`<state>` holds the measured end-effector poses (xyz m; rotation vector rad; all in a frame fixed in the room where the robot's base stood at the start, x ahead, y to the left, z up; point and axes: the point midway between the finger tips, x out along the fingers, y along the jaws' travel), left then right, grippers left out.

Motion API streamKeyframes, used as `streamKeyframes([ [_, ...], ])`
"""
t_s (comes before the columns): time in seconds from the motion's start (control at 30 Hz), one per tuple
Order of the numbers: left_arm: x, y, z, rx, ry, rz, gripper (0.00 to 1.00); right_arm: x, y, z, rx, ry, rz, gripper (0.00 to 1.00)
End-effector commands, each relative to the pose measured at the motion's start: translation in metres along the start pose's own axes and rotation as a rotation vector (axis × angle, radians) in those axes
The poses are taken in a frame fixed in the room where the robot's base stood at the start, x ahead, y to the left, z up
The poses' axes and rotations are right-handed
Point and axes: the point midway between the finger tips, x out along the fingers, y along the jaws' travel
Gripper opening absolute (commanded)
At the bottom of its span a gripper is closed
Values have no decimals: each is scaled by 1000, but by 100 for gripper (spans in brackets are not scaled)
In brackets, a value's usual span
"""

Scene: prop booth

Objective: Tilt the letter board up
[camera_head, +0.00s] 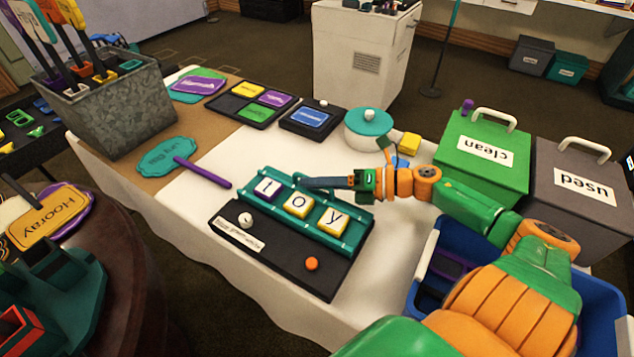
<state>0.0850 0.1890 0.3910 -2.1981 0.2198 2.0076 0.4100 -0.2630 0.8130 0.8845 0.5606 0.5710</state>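The letter board (338,229) is a teal panel on a black base (290,272) on the white-covered table. It looks about flat, though a slight tilt is hard to judge. It carries a purple tile (267,189) and two yellow-edged tiles, one reading "o" (299,204) and one reading "y" (332,221). My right gripper (322,183) reaches in from the right, with its dark fingers at the board's far edge, behind the tiles. I cannot tell whether it touches the board or how far the fingers are apart. My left gripper is not in view.
A purple-handled sign (168,157) lies to the left, beside a metal bin (125,112). A teal-lidded pot (369,127), a green box (483,158) and a grey box (585,199) stand behind and right.

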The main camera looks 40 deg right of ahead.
Motion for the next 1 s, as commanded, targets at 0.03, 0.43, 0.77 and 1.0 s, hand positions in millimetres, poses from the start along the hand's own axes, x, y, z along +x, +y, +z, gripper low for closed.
streamKeyframes([
  [0.03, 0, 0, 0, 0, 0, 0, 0, 0, 0, 0, 0, 0, 0, 24],
  [0.43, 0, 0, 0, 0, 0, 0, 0, 0, 0, 0, 1, 0, 1, 0],
  [0.77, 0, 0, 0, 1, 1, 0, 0, 0, 0, 0, 1, -1, 1, 0],
  [1.0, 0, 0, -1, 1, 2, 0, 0, 0, 0, 0, 1, -1, 1, 0],
])
